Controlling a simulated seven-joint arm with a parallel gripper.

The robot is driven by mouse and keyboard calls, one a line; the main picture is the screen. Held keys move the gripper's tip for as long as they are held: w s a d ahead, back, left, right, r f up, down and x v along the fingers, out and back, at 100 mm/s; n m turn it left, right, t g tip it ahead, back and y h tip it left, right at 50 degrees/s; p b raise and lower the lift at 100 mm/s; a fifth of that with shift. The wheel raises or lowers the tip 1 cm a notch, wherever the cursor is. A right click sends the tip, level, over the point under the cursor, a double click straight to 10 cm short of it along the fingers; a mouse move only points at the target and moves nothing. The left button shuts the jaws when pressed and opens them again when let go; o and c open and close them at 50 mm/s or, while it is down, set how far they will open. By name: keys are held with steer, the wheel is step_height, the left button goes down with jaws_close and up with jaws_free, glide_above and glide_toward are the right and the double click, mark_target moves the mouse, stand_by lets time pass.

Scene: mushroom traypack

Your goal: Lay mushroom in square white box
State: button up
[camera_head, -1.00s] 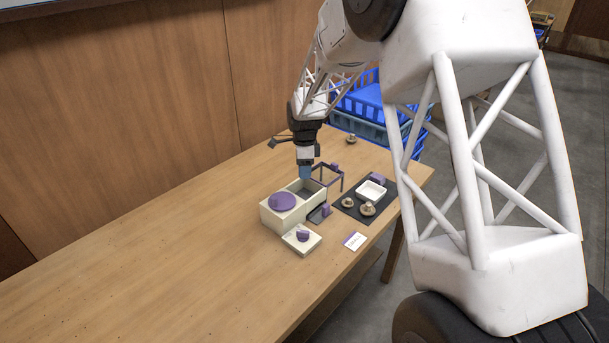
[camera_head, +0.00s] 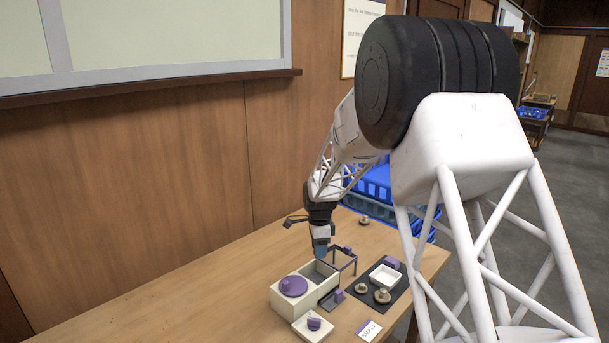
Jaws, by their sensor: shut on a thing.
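The square white box (camera_head: 385,277), a small open tray, sits on a dark mat on the right part of the table. Two brownish mushrooms lie by its near side: one at the left (camera_head: 361,288) and one at the front (camera_head: 382,296). A third mushroom (camera_head: 364,220) lies apart near the table's far edge. My gripper (camera_head: 321,255) points down above the open compartment of a cream box, left of the white box. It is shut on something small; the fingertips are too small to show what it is.
The cream box (camera_head: 281,302) has a round purple lid at its left. A dark frame (camera_head: 346,260) with a purple knob stands behind. Blue crates (camera_head: 375,184) stand beyond. The left table is clear.

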steer(key=w+d+f+n, duration=0.2)
steer(key=w+d+n, duration=0.2)
steer(key=w, duration=0.4)
steer(key=w+d+f+n, duration=0.2)
steer(key=w+d+n, duration=0.2)
steer(key=w+n, duration=0.3)
steer(key=w+d+f+n+t+h, duration=0.1)
steer(key=w+d+n, duration=0.3)
steer(key=w, duration=0.6)
steer(key=shift+w+d+f+n, duration=0.15)
steer(key=shift+d+f+n, duration=0.3)
steer(key=shift+n, duration=0.35)
steer(key=shift+a, duration=0.15)
